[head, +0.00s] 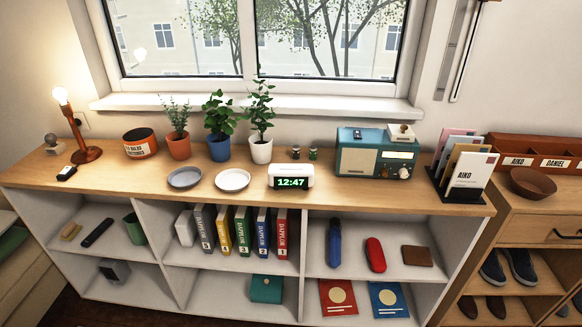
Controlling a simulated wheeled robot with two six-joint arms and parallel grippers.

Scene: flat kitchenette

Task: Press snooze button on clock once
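A white digital clock (291,177) stands on the wooden top of the low shelf unit, right of the middle of the head view. Its dark face shows 12:47 in green digits and points toward me. The top of the clock is in view, but a separate snooze button is too small to make out. Neither of my grippers shows in the head view.
Left of the clock lie a white plate (232,180) and a grey plate (185,178). Behind are potted plants (261,121) and two small jars (312,153). A teal radio (372,155) stands to the right. The countertop in front of the clock is clear.

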